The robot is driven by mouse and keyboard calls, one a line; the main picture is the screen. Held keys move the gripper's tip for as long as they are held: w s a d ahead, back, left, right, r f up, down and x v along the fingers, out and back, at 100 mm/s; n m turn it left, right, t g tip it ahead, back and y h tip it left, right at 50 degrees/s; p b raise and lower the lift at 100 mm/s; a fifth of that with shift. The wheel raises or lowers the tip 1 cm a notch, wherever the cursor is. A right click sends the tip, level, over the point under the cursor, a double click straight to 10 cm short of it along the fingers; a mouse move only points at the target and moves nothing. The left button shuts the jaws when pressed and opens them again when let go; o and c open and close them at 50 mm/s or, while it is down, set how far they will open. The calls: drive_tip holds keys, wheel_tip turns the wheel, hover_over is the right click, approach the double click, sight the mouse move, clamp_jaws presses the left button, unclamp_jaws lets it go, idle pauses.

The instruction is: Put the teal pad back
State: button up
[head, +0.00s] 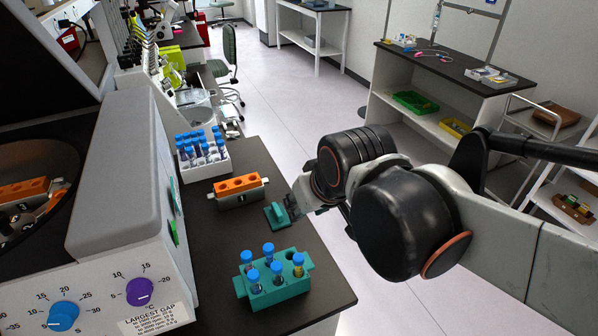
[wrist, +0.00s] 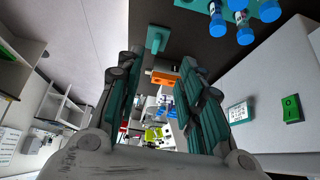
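A small teal pad (head: 277,214) with a raised upright part rests on the dark bench top near its right edge. In the wrist view the teal pad (wrist: 158,38) shows as a T shape just beyond the fingertips, in line with the gap between them. My gripper (head: 292,206) is just right of the pad in the head view, its fingers partly hidden by my wrist. In the wrist view my gripper (wrist: 161,60) is open, its teal-lined fingers wide apart with nothing held between them.
A teal rack (head: 275,290) with blue-capped tubes stands nearer, an orange block (head: 238,190) and a white tube rack (head: 203,165) farther along the bench. The centrifuge (head: 125,190) with dials stands left, its bowl open. Clear floor lies beyond the bench's right edge.

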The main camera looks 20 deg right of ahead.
drive_tip(key=s, duration=0.3)
drive_tip(key=shift+s+t, duration=0.3)
drive_tip(key=shift+s, duration=0.05)
drive_tip(key=shift+f+b, duration=0.85)
drive_tip(key=shift+b, duration=0.05)
